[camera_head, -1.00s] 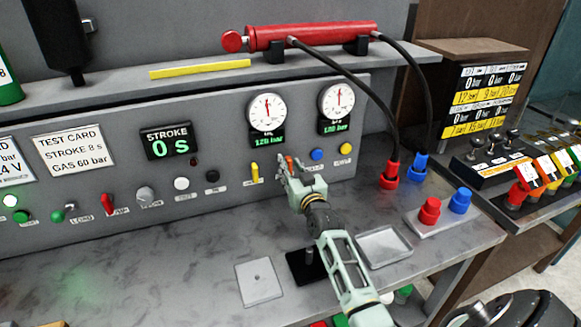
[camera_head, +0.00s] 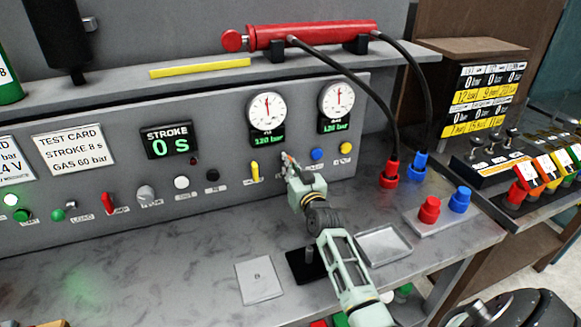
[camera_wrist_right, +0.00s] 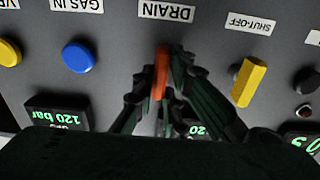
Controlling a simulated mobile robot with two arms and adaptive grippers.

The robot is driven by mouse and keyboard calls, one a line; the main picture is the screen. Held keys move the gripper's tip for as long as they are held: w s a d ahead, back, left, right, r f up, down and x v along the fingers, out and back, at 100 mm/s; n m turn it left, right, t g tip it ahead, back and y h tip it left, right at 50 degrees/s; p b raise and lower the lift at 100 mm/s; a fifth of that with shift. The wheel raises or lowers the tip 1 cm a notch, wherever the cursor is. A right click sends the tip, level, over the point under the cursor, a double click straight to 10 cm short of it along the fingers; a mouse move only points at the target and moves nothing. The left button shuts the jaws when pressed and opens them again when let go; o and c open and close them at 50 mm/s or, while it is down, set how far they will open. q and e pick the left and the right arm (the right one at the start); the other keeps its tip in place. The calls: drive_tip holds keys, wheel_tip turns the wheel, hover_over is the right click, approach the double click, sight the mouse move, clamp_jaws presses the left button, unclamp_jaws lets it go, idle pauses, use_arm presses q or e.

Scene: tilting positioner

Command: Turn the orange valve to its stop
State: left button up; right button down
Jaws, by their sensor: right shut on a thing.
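The orange valve (camera_wrist_right: 161,72) is a slim handle under an upside-down DRAIN label in the right wrist view. It stands along the picture's vertical there. My right gripper (camera_wrist_right: 162,66) is shut on it, with a dark finger on each side. In the head view my right gripper (camera_head: 287,162) is at the front panel (camera_head: 225,208), below the two gauges, and hides most of the valve. My left gripper is not in view.
A yellow shut-off handle (camera_wrist_right: 249,82) and a blue knob (camera_wrist_right: 79,56) flank the valve. Two dial gauges (camera_head: 267,108) (camera_head: 337,100) sit above. Black hoses (camera_head: 373,98) run down to the right.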

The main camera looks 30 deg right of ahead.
drive_tip(key=shift+m, duration=0.3)
drive_tip(key=m, duration=1.7)
drive_tip(key=shift+s+d+f, duration=0.1)
drive_tip(key=shift+d+f, duration=0.2)
drive_tip(key=shift+f, duration=0.05)
drive_tip(key=shift+m, duration=0.3)
drive_tip(key=c, duration=1.8)
unclamp_jaws()
